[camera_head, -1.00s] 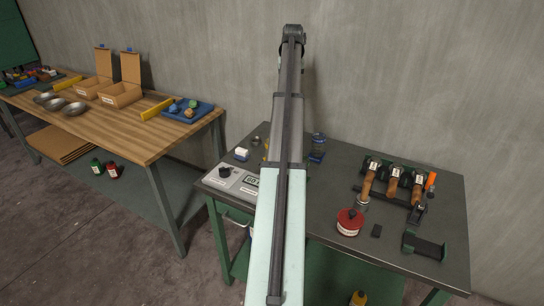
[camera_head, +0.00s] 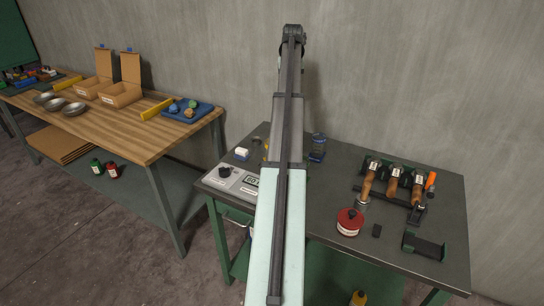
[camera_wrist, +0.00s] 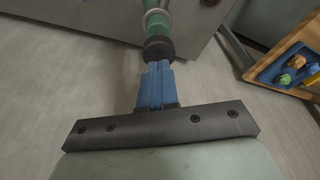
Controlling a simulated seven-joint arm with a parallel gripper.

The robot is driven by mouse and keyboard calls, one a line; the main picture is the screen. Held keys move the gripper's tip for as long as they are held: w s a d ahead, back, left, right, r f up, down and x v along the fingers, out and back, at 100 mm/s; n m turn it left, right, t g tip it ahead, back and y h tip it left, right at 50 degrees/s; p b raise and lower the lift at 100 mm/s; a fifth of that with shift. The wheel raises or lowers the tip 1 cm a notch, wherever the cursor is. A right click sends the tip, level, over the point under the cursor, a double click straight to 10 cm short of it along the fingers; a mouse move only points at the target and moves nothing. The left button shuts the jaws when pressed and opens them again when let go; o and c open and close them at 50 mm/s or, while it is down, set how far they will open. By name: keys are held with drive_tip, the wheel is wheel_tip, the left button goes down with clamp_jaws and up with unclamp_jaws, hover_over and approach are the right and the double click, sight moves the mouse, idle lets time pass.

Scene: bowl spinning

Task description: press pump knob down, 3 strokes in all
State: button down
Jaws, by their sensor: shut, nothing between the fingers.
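My gripper (camera_wrist: 155,84) shows in the wrist view as two blue fingers side by side, shut with nothing between them. Just past the fingertips is a black round knob (camera_wrist: 158,48), in line with the fingers. I cannot tell whether the tips touch it. In the head view my arm hides the gripper and the knob.
The dark workbench (camera_head: 330,185) holds a control box (camera_head: 232,180), a red-topped round container (camera_head: 349,222), a blue-based jar (camera_head: 318,148) and a rack of wooden-handled tools (camera_head: 395,185). A wooden table (camera_head: 130,130) with a blue tray (camera_head: 187,110) stands left. The wall is close behind.

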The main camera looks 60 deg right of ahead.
drive_tip(key=shift+f, duration=0.75)
drive_tip(key=shift+x, duration=1.1)
drive_tip(key=shift+s+a, duration=0.1)
drive_tip(key=shift+a, duration=0.15)
drive_tip(key=shift+d+v, duration=0.15)
drive_tip(key=shift+v, duration=0.7)
drive_tip(key=shift+d+v, duration=0.15)
drive_tip(key=shift+v, duration=0.75)
drive_tip(key=shift+f, duration=0.6)
drive_tip(key=shift+x, duration=1.05)
drive_tip(key=shift+a+f, duration=0.15)
drive_tip(key=shift+f, duration=0.1)
drive_tip(key=shift+r, duration=0.15)
drive_tip(key=shift+d+v, duration=0.15)
drive_tip(key=shift+v, duration=0.75)
drive_tip(key=shift+d+v, duration=0.15)
drive_tip(key=shift+v, duration=0.7)
